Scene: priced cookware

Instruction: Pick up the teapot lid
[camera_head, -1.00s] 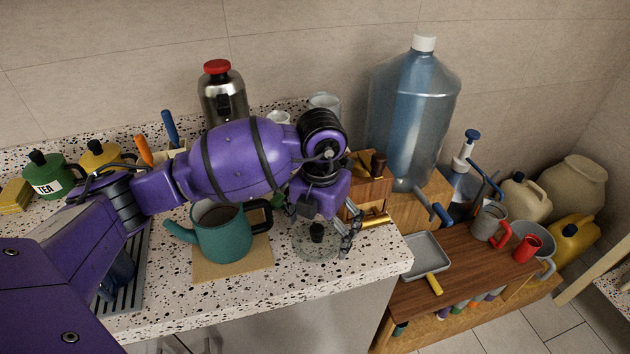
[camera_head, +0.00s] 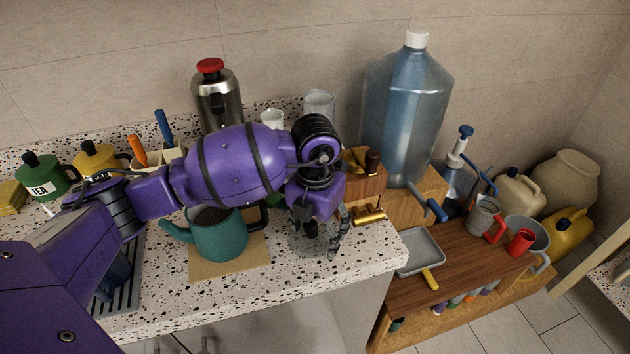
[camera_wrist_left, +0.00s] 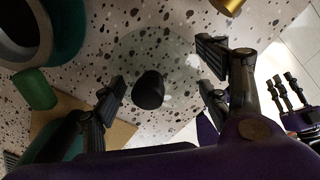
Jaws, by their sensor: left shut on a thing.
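The teapot lid (camera_head: 308,246) is a clear glass disc with a black knob; it also shows in the left wrist view (camera_wrist_left: 160,52). It is at the counter's front, right of the teal teapot (camera_head: 221,240), which is uncovered and dark inside. My left gripper (camera_head: 322,234) is over the lid. In the left wrist view my left gripper (camera_wrist_left: 160,85) has its fingers on opposite sides of the glass, shut on the lid, with the knob between them. My right gripper (camera_wrist_left: 288,95) shows small at that view's right edge; its opening is unclear.
The teapot stands on a tan mat (camera_head: 205,272). A golden-handled wooden box (camera_head: 362,185) is close right of my left gripper. A large water bottle (camera_head: 408,110) and steel flask (camera_head: 217,98) stand behind. A lower wooden bench (camera_head: 440,275) with mugs is to the right.

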